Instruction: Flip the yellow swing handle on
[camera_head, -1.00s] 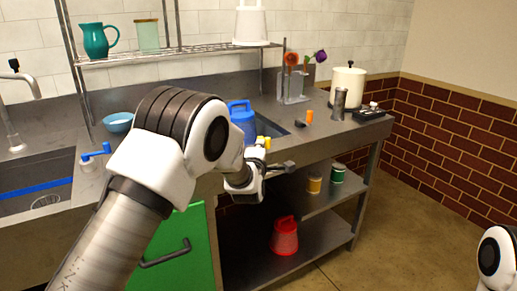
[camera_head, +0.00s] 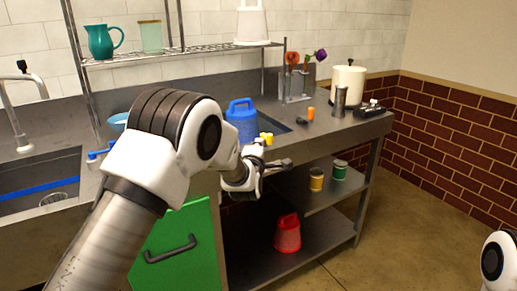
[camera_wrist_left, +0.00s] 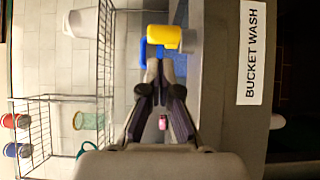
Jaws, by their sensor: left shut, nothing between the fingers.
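The yellow swing handle (camera_head: 266,138) sits at the front edge of the counter, in front of the blue bucket (camera_head: 241,118). In the left wrist view the yellow handle (camera_wrist_left: 165,38) is just beyond the fingertips, with blue parts beside and behind it. My left gripper (camera_head: 287,163) is shut and empty, a little below and to the right of the handle in the head view. Its fingers (camera_wrist_left: 158,66) come together in the wrist view. Whether they touch the handle I cannot tell. My forearm hides part of the counter. My right gripper is out of view.
The "BUCKET WASH" label (camera_wrist_left: 252,52) is beside the handle. A sink (camera_head: 40,185) with a faucet (camera_head: 20,115) is at left. A red bucket (camera_head: 287,233) stands on the lower shelf.

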